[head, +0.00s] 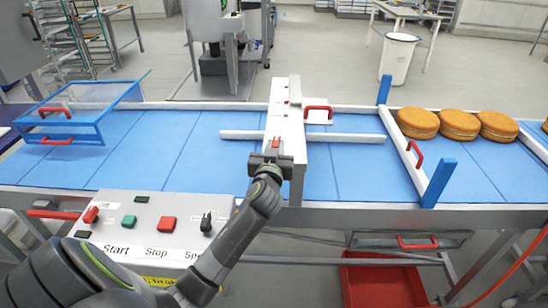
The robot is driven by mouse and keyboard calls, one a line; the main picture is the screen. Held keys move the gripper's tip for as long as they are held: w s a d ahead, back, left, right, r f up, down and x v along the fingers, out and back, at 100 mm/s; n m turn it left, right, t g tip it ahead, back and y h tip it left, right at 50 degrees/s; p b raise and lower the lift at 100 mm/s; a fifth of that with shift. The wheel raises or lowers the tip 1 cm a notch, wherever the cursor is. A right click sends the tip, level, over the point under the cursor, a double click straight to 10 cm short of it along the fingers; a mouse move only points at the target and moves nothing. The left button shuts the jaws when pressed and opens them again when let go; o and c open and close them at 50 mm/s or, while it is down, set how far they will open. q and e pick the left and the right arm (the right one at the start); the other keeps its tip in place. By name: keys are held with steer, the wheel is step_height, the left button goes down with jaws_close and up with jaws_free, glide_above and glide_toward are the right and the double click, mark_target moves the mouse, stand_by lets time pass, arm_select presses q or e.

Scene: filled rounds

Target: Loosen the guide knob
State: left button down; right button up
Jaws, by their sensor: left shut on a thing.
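The guide knob (276,143) is a small red piece on the white bridge (284,120) that spans the blue conveyor belt. My left gripper (273,154) reaches up to it from the lower left and is shut on it. The gripper's body hides the knob's lower part. A white guide rail (345,137) lies across the belt under the bridge and sticks out on both sides. My right gripper is not in the picture.
A control panel (148,222) with Start and Stop buttons stands at the front left. A blue-framed clear cover (80,110) is at the belt's left. Filled rounds (458,124) sit on the right behind a white gate (405,150). A red bin (380,285) stands below.

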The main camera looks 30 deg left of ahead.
arm_select(q)
steer(key=shift+n+g+y+b, duration=0.5)
steer(key=shift+n+g+y, duration=0.15)
steer(key=shift+y, duration=0.35)
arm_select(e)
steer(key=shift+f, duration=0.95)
arm_select(q)
steer(key=c, duration=1.3)
jaws_free()
steer(key=shift+w+d, duration=0.1)
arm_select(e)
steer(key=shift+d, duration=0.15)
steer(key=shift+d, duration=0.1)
